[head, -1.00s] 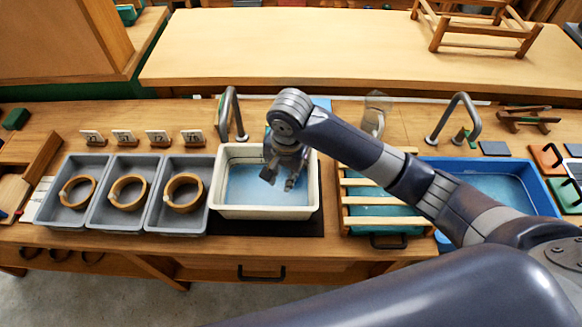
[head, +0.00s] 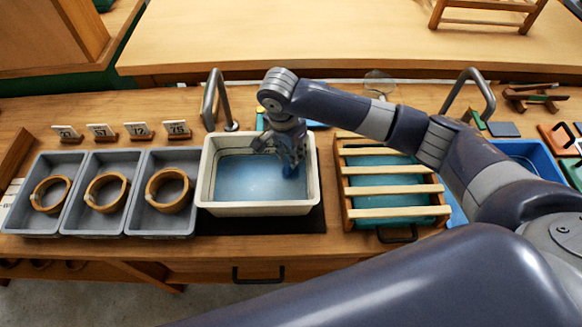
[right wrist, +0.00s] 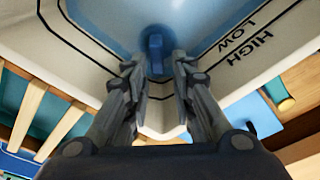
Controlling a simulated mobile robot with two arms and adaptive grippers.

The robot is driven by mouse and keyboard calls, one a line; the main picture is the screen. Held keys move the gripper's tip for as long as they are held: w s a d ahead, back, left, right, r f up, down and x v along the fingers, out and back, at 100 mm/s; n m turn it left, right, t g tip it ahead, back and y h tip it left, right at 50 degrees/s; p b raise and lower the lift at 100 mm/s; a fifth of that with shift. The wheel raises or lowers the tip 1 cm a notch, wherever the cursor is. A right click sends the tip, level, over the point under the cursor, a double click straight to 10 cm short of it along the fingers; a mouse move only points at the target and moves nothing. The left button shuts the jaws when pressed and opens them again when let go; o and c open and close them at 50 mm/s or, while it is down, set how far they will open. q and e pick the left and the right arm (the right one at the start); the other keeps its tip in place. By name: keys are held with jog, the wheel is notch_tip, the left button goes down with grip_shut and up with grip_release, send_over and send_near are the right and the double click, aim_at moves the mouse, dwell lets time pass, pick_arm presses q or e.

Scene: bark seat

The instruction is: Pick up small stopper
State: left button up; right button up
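The small stopper (right wrist: 155,50) is a small blue upright piece in the right wrist view. It stands in the corner of the white basin (right wrist: 65,55), which has HIGH and LOW lines on its inner wall. My right gripper (right wrist: 153,68) is open, with one finger on each side of the stopper in that view. I cannot tell whether the fingers touch it. In the head view my right gripper (head: 290,160) reaches into the right part of the white basin (head: 258,209), over pale blue water. The stopper cannot be made out there. My left gripper is not in view.
Several grey trays (head: 160,233) with wooden rings stand left of the basin. A slatted wooden rack (head: 390,190) over a blue-green tray stands to its right. A metal spout (head: 213,95) rises behind the basin. A blue basin (head: 530,155) lies farther right.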

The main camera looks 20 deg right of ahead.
jog(key=f, duration=0.3)
jog(key=shift+s+a+f, duration=0.1)
jog(key=shift+s+f, duration=0.15)
jog(key=shift+f, duration=0.6)
grip_shut()
jog(key=shift+r, duration=0.1)
